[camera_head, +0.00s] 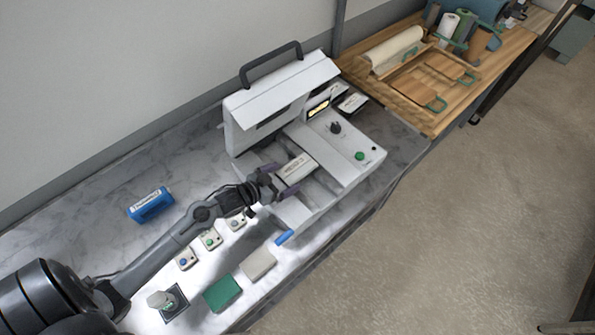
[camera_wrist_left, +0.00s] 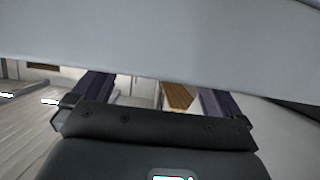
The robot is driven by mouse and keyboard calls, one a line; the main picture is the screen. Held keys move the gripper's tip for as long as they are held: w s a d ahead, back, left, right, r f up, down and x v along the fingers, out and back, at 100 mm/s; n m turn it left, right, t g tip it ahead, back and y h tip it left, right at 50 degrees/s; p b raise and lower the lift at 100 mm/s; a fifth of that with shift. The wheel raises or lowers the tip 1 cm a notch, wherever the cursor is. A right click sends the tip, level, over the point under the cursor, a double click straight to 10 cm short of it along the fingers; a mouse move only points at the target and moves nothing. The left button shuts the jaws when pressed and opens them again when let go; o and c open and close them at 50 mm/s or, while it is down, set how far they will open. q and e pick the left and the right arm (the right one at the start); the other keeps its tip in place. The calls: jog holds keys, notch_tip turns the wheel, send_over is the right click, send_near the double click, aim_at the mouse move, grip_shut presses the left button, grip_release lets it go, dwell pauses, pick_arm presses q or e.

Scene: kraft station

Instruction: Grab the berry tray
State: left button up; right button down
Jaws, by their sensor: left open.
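I cannot pick out a berry tray with certainty; no berries show. A small pale box-like piece with dark lettering (camera_head: 298,167) sits in the open bay of a white machine (camera_head: 345,155) with a raised lid (camera_head: 280,95). My left gripper (camera_head: 284,180) is open at the near side of this piece, its fingers pointing toward it. I cannot tell whether they touch it. In the left wrist view the gripper's dark fingers (camera_wrist_left: 155,98) are spread apart, and a pale surface covers the upper picture. My right gripper is not in view.
A blue package (camera_head: 150,204) lies on the marble counter (camera_head: 85,225). Small button boxes (camera_head: 210,238), a green block (camera_head: 222,292), a beige block (camera_head: 258,263) and a blue piece (camera_head: 285,237) lie near the front. A wooden table (camera_head: 405,115) with boards stands at the back right.

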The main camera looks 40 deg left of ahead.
aim_at(292, 173)
pick_arm(q)
jog(key=shift+x, duration=2)
jog(key=shift+a, duration=0.1)
jog(key=c, duration=1)
jog(key=shift+r, duration=0.1)
jog(key=shift+c, duration=0.2)
